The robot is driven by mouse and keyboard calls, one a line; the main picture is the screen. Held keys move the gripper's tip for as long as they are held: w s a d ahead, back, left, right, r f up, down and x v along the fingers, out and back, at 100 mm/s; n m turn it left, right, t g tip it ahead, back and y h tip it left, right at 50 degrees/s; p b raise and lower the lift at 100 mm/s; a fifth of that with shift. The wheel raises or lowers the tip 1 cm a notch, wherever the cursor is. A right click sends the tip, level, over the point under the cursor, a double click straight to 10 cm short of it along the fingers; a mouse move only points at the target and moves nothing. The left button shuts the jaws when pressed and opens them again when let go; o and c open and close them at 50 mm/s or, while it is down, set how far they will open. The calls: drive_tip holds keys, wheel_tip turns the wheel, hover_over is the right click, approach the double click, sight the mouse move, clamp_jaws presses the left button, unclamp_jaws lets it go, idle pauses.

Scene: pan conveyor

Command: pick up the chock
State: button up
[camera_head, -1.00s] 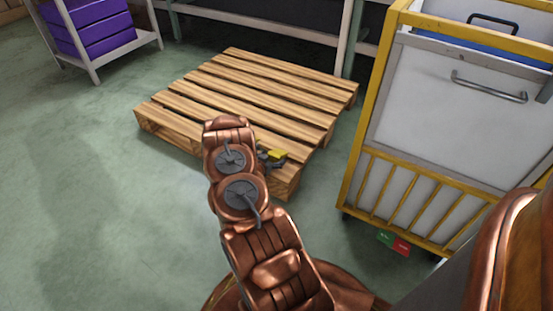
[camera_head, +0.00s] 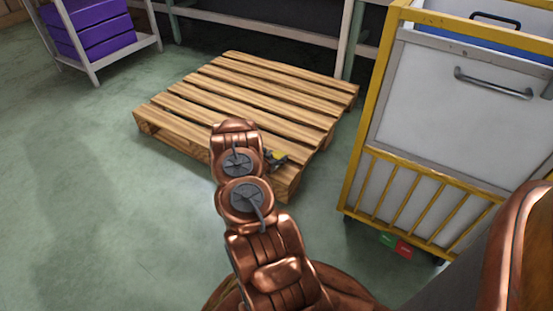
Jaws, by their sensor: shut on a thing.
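A small yellow chock (camera_head: 278,156) shows just right of my copper arm, at the near right corner of the wooden pallet (camera_head: 245,93). My gripper (camera_head: 270,158) is dark and mostly hidden behind my arm. It is shut on the chock. The arm hides part of the chock, and I cannot tell whether the chock touches the pallet or is held above it.
A yellow-framed cart (camera_head: 420,130) with white panels stands close on the right. A white rack (camera_head: 96,40) with purple bins (camera_head: 95,27) is at the back left. A bench frame stands behind the pallet. The green floor at left is clear.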

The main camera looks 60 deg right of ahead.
drive_tip(key=c, duration=0.6)
drive_tip(key=shift+c, duration=0.3)
drive_tip(key=shift+r, duration=0.1)
